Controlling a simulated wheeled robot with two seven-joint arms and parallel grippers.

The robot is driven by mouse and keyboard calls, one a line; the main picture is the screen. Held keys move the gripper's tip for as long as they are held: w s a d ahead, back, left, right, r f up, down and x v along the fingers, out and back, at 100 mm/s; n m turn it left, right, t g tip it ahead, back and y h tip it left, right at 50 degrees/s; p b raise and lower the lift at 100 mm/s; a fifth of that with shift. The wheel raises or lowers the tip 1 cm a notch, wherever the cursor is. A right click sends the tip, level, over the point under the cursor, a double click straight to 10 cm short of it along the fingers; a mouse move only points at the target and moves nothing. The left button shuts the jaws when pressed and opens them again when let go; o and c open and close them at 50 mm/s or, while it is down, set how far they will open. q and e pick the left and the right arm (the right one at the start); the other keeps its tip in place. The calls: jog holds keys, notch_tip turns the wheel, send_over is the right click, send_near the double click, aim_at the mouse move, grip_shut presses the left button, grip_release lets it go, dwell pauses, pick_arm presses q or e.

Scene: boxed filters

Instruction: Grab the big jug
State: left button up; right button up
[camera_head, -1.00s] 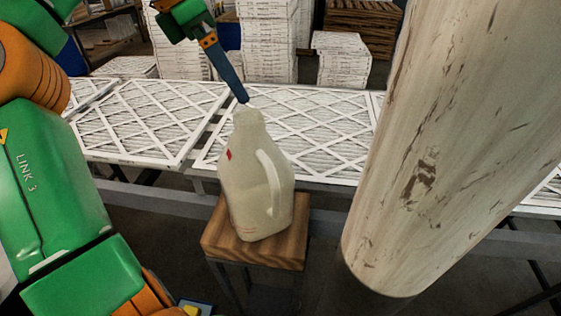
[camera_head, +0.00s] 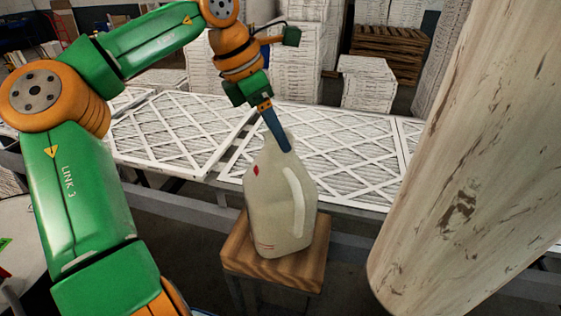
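The big jug (camera_head: 272,208) is an off-white plastic jug with a small red mark and a side handle on its right. It stands upright on a small wooden-topped stool (camera_head: 275,270). My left gripper (camera_head: 286,149) comes down from above at a slant. Its blue finger overlaps the jug's neck, and the tip lies in front of the upper shoulder. Only one finger shows clearly, so its opening and any contact cannot be told. My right gripper is not in view.
White-framed filters (camera_head: 325,150) lie flat on a long grey-railed table behind the stool. A thick, worn pale column (camera_head: 480,160) fills the right side. Stacked boxed filters (camera_head: 368,82) and a wooden pallet stack (camera_head: 388,50) stand further back.

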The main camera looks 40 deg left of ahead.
pick_arm(q)
grip_shut()
jog(key=shift+w, duration=0.15)
jog(key=shift+r, duration=0.15)
